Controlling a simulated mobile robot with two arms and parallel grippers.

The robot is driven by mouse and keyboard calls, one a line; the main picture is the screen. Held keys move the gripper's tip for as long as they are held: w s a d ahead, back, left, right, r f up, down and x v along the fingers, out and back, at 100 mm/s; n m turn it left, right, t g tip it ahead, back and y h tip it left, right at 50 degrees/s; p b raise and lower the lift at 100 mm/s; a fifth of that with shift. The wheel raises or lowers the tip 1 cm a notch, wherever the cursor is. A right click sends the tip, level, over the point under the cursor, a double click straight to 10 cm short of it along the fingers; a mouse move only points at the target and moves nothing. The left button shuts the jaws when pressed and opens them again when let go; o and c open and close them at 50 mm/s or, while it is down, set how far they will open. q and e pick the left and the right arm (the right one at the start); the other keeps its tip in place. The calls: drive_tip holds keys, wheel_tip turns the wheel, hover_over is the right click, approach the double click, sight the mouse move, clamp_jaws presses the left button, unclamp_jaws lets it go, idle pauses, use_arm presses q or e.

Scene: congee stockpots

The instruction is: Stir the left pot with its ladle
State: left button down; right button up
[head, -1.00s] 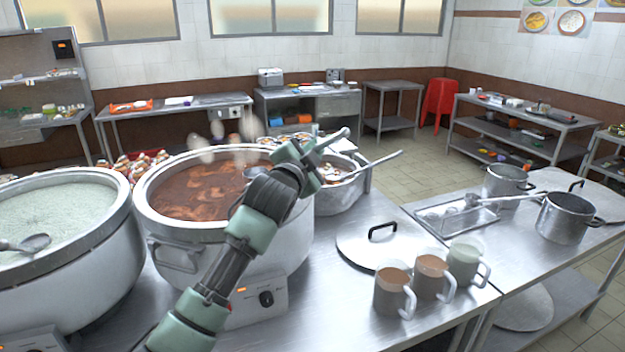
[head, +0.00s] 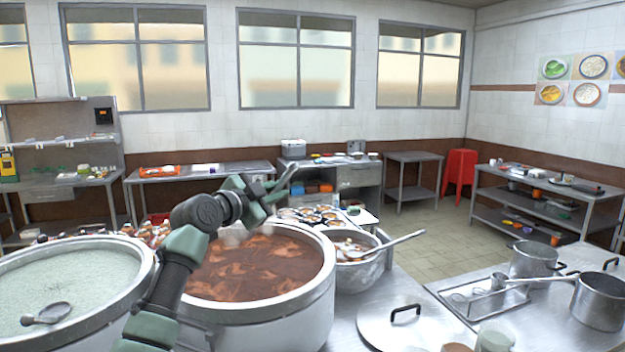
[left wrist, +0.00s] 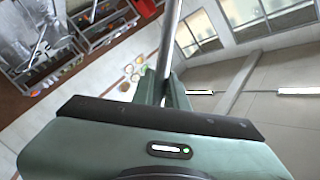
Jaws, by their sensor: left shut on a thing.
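The left pot (head: 135,290) is a wide steel stockpot of pale congee. A ladle (head: 47,314) lies in it, its bowl at the congee's surface. My left arm crosses in front of the pot's right side. My left gripper (head: 272,192) is at the back rim of the brown pot in the head view, shut on a thin metal handle (head: 288,177). The handle also shows in the left wrist view (left wrist: 170,45), running up out of the jaws. What is at its lower end is hidden. My right gripper is not in view.
A second stockpot (head: 310,315) holds reddish-brown soup. A smaller pot (head: 362,275) with a ladle stands to its right. A lid (head: 400,325), cups (head: 495,335) and two saucepans (head: 600,300) are on the counters at right. A red stool (head: 459,172) stands at the back.

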use_arm(q)
drive_tip(key=a+f+b, duration=0.3)
drive_tip(key=f+b, duration=0.8)
drive_tip(key=f, duration=0.5)
drive_tip(key=shift+w+a+g+h, duration=0.2)
drive_tip(key=shift+g+h, duration=0.1)
drive_tip(key=shift+h, duration=0.1)
drive_tip(key=shift+s+a, duration=0.1)
